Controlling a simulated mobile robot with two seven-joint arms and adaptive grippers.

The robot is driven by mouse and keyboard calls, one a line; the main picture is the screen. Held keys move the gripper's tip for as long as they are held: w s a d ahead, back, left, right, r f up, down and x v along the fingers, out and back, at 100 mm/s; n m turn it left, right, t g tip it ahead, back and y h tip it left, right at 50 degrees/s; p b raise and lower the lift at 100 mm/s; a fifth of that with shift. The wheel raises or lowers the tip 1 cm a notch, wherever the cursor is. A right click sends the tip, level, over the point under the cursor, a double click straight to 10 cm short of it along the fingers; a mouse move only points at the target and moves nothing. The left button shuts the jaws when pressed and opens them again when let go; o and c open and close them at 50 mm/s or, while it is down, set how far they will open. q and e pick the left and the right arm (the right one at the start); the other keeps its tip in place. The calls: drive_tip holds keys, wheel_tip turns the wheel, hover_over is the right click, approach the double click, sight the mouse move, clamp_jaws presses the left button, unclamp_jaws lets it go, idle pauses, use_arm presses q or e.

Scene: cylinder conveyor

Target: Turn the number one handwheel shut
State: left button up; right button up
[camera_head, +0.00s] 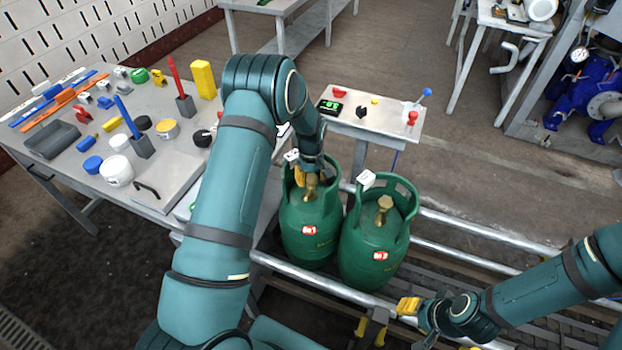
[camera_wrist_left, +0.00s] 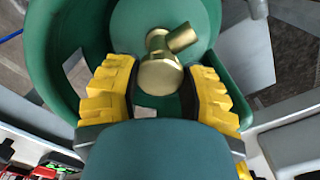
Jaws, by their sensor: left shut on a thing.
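Two green gas cylinders stand side by side on the conveyor, the left cylinder (camera_head: 311,235) and the right cylinder (camera_head: 376,243). Each has a red-and-white label too small to read surely. In the head view my left gripper (camera_head: 308,172) is over the left cylinder's top, at its brass valve (camera_head: 311,190). In the left wrist view, the yellow fingers of my left gripper (camera_wrist_left: 161,92) are on either side of the round brass handwheel (camera_wrist_left: 160,74), shut on it. The right cylinder's brass valve (camera_head: 383,206) is free. My right gripper (camera_head: 420,311) is low at right, its opening unclear.
Conveyor rails (camera_head: 470,230) run right from the cylinders. A table (camera_head: 165,185) with many tools and coloured parts is at left. A small stand (camera_head: 375,122) with a green display is behind the cylinders. The green collars surround both valves closely.

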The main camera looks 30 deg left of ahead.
sight(311, 178)
use_arm(q)
drive_tip(key=m+b, duration=0.1)
drive_tip(key=m, duration=0.5)
drive_tip(key=shift+m, duration=0.3)
drive_tip(key=m+b, duration=0.1)
drive_tip(key=m, duration=0.4)
drive_tip(key=shift+m, duration=0.3)
drive_tip(key=o, duration=1.2)
drive_tip(key=shift+r, duration=0.1)
wheel_tip(311, 178, up, 12)
drive_tip(key=shift+f, duration=0.1)
